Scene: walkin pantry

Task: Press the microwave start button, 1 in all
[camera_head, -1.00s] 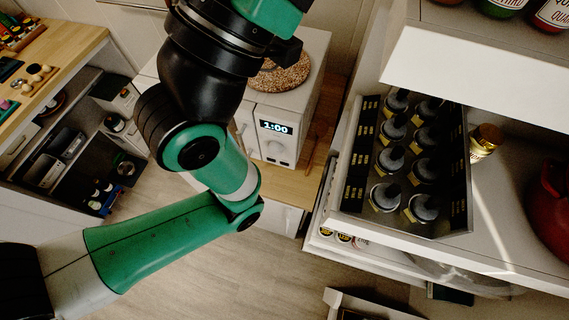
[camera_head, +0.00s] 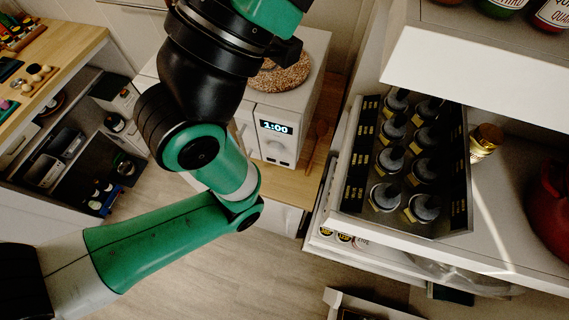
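The white microwave (camera_head: 307,92) stands on a wooden counter at the upper middle, partly hidden behind my green and black arm. Small marks lie under the knob, too small to tell which is the start button. The arm crosses in front of the microwave's left part and its door.
A round seeded item (camera_head: 280,75) lies on the microwave. To the right, a dark rack (camera_head: 437,232) holds several grey-capped bottles, with a gold-lidded jar (camera_head: 485,142) beside it. A wooden counter (camera_head: 75,45) with open shelves below stands at left. Open floor (camera_head: 190,275) lies between.

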